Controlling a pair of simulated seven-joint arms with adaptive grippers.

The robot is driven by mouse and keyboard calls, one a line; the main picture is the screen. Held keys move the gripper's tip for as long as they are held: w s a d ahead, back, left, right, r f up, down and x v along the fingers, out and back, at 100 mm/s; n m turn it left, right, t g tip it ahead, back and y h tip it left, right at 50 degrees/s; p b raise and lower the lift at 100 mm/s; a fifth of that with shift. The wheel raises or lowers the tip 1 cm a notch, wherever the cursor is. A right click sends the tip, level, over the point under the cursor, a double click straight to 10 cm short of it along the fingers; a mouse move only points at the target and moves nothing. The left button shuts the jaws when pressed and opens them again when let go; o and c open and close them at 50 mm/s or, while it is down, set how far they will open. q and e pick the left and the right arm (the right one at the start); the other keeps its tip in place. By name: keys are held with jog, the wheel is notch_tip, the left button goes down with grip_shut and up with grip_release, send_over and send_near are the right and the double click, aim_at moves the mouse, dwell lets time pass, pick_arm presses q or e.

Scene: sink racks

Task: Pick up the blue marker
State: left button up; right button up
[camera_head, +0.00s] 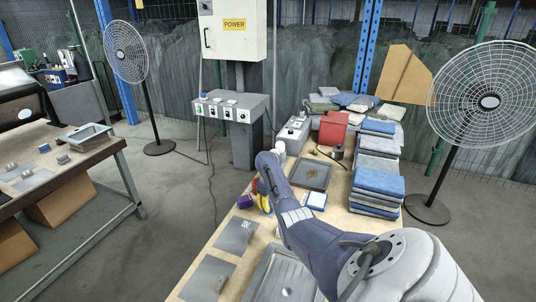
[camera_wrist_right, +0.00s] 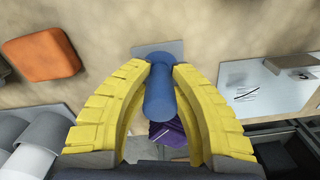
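In the right wrist view the blue marker (camera_wrist_right: 160,95) is a plain blue cylinder between the two yellow fingers of my right gripper (camera_wrist_right: 161,70). The fingers bow around it and their tips press in on both sides near its far end. In the head view my right gripper (camera_head: 265,203) is over the left side of the workbench, partly hidden by my own arm. The marker cannot be made out clearly there. My left gripper is not in view.
A purple object (camera_head: 244,201) is beside the gripper; it also shows below the marker in the wrist view (camera_wrist_right: 170,134). An orange block (camera_wrist_right: 40,53) and a marked pale plate (camera_wrist_right: 262,88) lie nearby. Blue-grey stacks (camera_head: 378,181) and a dark tray (camera_head: 311,174) are further right.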

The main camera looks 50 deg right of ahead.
grip_shut()
